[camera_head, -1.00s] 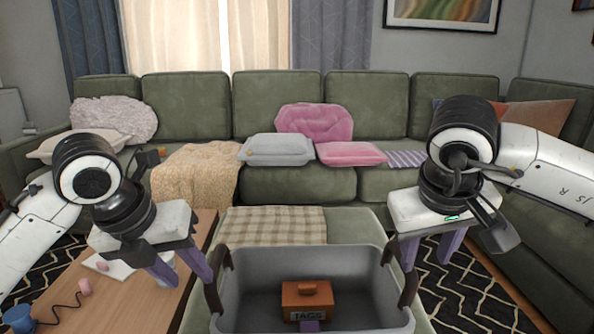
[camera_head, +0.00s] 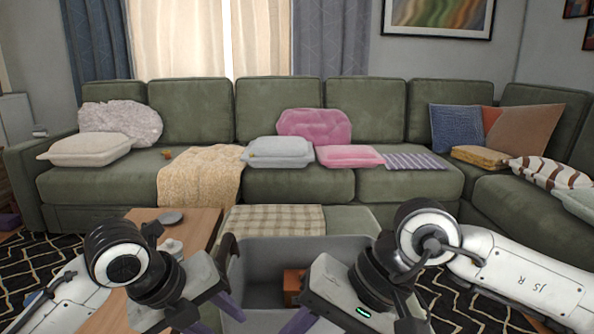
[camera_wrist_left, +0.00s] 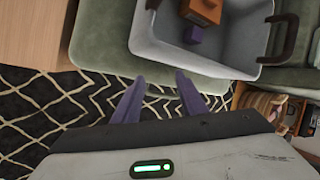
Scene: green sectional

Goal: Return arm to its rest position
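My left gripper (camera_head: 212,316) is low at the left of the grey bin in the head view. In the left wrist view its two purple fingers (camera_wrist_left: 158,100) are apart with nothing between them, above the patterned rug and beside the ottoman's edge. My right gripper (camera_head: 296,322) is low in front of the bin, its purple finger partly cut off by the frame's bottom edge. Its opening is hidden, and I see nothing held. The grey bin (camera_head: 262,262) sits on the green ottoman, partly covered by my right arm.
A brown box (camera_head: 292,284) is inside the bin, and a small purple block (camera_wrist_left: 195,36) shows there too. The wooden coffee table (camera_head: 196,226) stands at the left. The green sectional (camera_head: 300,185) with several pillows spans the back. The black-and-white rug (camera_wrist_left: 60,110) is open floor.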

